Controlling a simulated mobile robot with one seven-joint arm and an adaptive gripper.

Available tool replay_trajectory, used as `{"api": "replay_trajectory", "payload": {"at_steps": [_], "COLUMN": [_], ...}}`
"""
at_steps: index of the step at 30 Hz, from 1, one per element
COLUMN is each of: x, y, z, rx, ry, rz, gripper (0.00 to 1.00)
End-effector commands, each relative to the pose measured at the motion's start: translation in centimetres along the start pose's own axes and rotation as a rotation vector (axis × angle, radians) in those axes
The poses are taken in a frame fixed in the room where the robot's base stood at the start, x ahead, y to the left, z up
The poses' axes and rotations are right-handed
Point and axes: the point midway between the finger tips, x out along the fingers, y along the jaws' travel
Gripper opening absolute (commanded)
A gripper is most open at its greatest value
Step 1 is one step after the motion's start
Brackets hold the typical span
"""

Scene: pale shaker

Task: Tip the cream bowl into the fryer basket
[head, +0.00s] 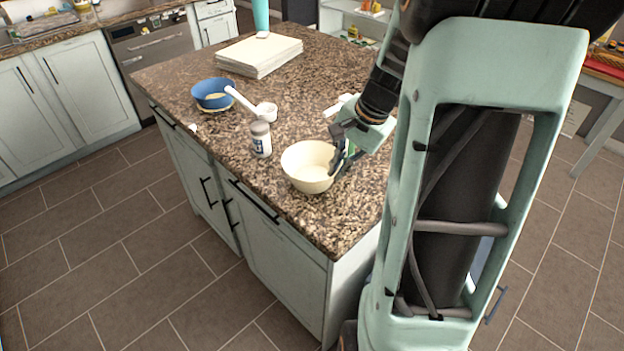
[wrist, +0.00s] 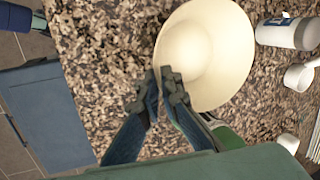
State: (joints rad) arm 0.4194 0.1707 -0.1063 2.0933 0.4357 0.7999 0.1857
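The cream bowl (head: 308,168) is at the near right part of the granite island top. It looks upright, and I see no contents in it. In the wrist view the bowl (wrist: 207,55) fills the upper middle. My gripper (head: 342,152) is at the bowl's right rim in the head view. In the wrist view the two dark fingertips (wrist: 158,92) sit close together on either side of the rim, pinching it. I cannot tell whether the bowl is lifted off the counter. I cannot make out a fryer basket in either view.
Near the bowl stand a white-labelled jar (head: 261,139) and a white long-handled cup (head: 266,111). A blue bowl (head: 212,94) and a stack of paper (head: 259,55) are farther back. A green-and-white item (wrist: 226,138) lies close beside the fingers. The counter's front corner is bare.

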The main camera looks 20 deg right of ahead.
Motion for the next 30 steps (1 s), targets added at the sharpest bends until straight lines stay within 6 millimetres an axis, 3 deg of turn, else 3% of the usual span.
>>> {"api": "replay_trajectory", "payload": {"at_steps": [5,6,10,17,22,30], "x": [0.23,0.17,0.16,0.18,0.18,0.15], "y": [0.07,0.05,0.05,0.07,0.06,0.05], "z": [-0.01,-0.01,-0.01,0.01,0.01,0.0], "rx": [0.0,0.0,0.0,0.0,0.0,0.0], "ry": [0.0,0.0,0.0,0.0,0.0,0.0], "rz": [0.0,0.0,0.0,0.0,0.0,0.0], "gripper": [0.0,0.09,0.23,0.26,0.45,0.45]}}
